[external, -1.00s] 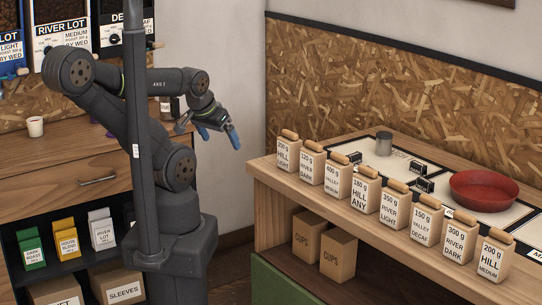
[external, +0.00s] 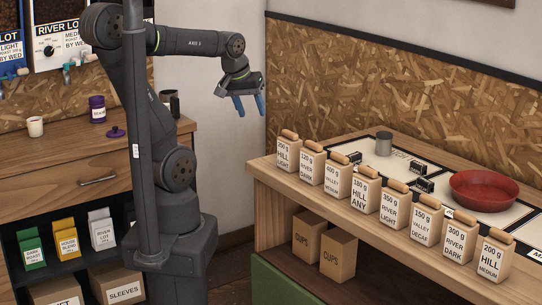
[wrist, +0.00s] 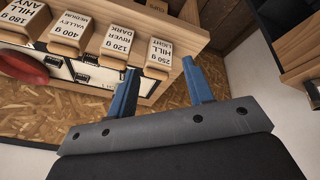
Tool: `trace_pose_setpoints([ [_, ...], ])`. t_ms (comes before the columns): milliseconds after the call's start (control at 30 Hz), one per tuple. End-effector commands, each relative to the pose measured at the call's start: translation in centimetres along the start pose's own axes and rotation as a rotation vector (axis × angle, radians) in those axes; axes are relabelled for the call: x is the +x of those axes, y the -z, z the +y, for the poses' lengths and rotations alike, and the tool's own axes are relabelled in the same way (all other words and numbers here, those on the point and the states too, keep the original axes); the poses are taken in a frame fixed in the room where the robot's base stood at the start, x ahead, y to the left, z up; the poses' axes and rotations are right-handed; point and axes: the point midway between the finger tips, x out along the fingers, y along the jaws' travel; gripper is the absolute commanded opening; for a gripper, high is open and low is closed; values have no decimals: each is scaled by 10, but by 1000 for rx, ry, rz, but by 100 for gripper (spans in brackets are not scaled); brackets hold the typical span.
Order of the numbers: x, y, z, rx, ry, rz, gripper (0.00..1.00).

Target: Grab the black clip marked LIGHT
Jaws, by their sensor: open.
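Small black clips stand on the white-topped panels of the right-hand counter, behind the row of bags: one (external: 355,157) farther left, one (external: 420,169) near the middle and one (external: 424,185) just in front of that. Their markings are too small to read, so I cannot tell which says LIGHT. My gripper (external: 250,108) is open and empty, its blue fingers pointing down in the air left of the counter. In the wrist view my gripper (wrist: 160,68) has its fingers apart, with the counter's bags beyond them and nothing between them.
Several labelled bags (external: 365,195) line the counter's front edge. A red bowl (external: 484,190) and a grey metal cylinder (external: 384,144) stand behind them. A chipboard wall (external: 400,85) backs the counter. Air between my gripper and the counter is clear.

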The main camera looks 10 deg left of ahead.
Motion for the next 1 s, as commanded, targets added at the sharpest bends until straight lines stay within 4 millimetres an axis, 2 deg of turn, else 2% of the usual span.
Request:
trace_pose_setpoints([
  [33,1,14,13,-37,-1,-25,47],
  [200,6,53,54,-179,5,-95,47],
  [500,35,108,134,-423,50,-216,47],
  [800,88,142,218,-658,138,-321,47],
  [1000,123,148,263,-782,203,-367,47],
])
